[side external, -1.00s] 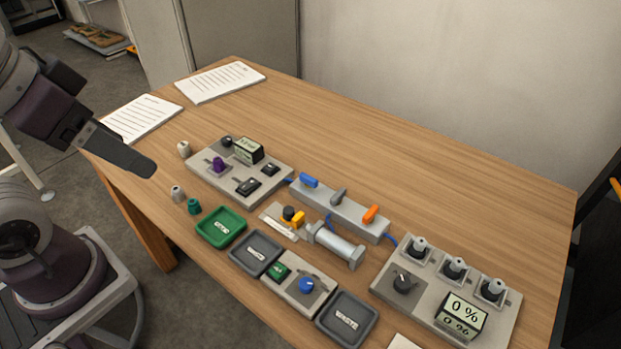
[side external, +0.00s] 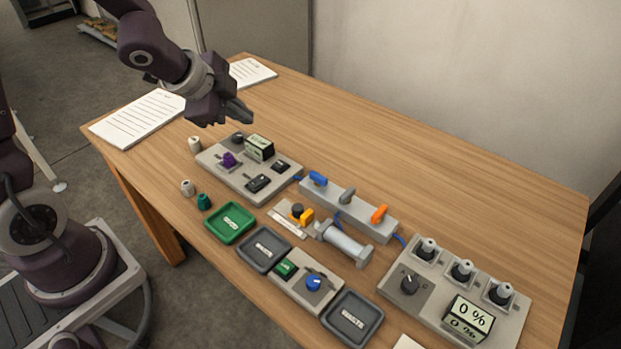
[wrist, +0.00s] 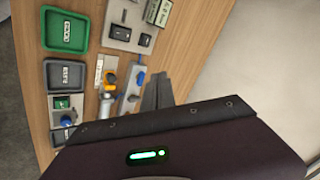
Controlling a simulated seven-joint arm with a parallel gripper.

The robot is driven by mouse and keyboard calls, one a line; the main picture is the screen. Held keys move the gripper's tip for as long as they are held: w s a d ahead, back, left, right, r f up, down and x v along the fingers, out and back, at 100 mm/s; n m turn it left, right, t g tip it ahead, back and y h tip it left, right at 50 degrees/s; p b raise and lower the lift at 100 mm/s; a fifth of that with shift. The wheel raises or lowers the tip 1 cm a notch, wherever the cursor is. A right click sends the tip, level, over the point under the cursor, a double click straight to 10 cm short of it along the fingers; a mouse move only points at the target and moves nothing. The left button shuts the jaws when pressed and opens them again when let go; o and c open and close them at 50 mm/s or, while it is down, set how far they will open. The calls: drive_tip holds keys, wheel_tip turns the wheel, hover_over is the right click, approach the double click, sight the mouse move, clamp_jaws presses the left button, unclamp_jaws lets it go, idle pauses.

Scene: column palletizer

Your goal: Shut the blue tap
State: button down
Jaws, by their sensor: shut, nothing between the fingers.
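The blue tap (side external: 318,178) is the leftmost of three taps on a grey block (side external: 361,212) in the side view. Its handle appears to lie roughly along the block, while the grey tap (side external: 348,194) and orange tap (side external: 380,214) handles point more across it. The blue tap also shows in the wrist view (wrist: 140,77). My gripper (side external: 246,116) is shut and empty, in the air above and beyond the panel with the purple knob, apart from the blue tap. Its fingers show in the wrist view (wrist: 158,90).
A panel with a purple knob (side external: 229,160) and a display stands left of the taps. A silver cylinder (side external: 343,243), trays (side external: 230,223) and a blue knob (side external: 314,283) lie in front. A dial panel (side external: 410,308) is at right. The table behind the taps is clear.

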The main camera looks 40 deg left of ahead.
sight(318, 178)
drive_tip(key=d+f+m+g+h, duration=0.1)
drive_tip(key=d+f+m+h, duration=0.4)
drive_tip(key=f, duration=0.5)
drive_tip(key=shift+d+m+g, duration=0.3)
drive_tip(key=shift+d+g, duration=0.1)
drive_tip(key=shift+d, duration=0.05)
drive_tip(key=x, duration=0.8)
drive_tip(key=shift+d+f, duration=0.2)
drive_tip(key=shift+f, duration=0.15)
drive_tip(key=w, duration=0.2)
drive_tip(key=w+f, duration=0.1)
drive_tip(key=shift+w+d, duration=0.25)
drive_tip(key=shift+w, duration=0.65)
